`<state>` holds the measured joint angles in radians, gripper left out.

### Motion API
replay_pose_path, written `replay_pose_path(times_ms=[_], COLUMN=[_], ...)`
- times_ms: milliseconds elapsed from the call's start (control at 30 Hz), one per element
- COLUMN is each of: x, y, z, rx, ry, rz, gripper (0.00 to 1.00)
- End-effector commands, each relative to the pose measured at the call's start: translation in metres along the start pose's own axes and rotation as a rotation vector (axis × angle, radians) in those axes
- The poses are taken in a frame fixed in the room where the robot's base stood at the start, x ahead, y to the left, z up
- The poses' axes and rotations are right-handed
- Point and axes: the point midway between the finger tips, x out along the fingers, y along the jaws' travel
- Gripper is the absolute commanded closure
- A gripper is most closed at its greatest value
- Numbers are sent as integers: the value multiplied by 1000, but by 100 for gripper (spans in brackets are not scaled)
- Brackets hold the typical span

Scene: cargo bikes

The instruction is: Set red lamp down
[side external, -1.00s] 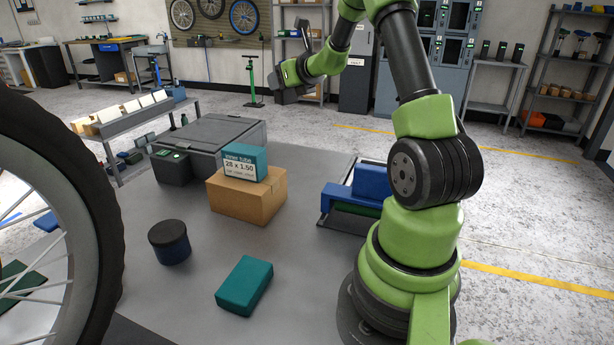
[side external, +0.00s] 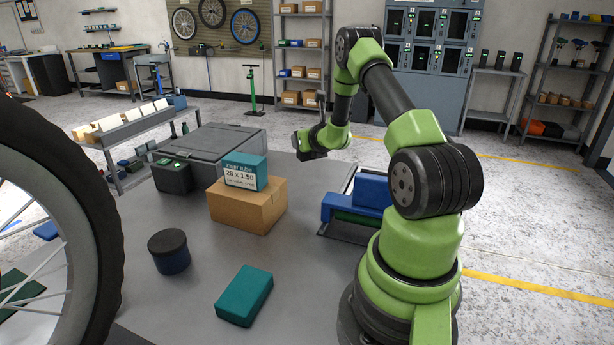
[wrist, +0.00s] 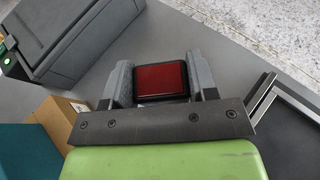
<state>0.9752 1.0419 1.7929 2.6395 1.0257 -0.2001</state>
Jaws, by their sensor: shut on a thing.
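The red lamp (wrist: 161,79) is a small block with a red face and a dark rim. In the wrist view it sits between the two fingers of my gripper (wrist: 162,84), which is shut on it. In the side view my gripper (side external: 308,152) hangs over the far part of the grey table (side external: 190,310), right of the large grey case. The lamp cannot be made out in the side view. Whether it touches the table I cannot tell.
A large grey case (side external: 222,148) stands at the back. A cardboard box (side external: 247,207) carries an inner tube box (side external: 246,174). A teal box (side external: 244,295) and a dark round tin (side external: 169,251) lie nearer. The wheel (side external: 95,190) stands left.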

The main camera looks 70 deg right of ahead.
Motion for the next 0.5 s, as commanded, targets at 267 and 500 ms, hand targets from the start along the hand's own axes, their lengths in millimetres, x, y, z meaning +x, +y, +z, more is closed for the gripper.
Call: replay_pose_path(times_ms=[267, 500], x=[15, 27], y=[0, 0], z=[-35, -66], rx=[1, 1], ry=[1, 2], rz=[0, 0], gripper=[76, 76])
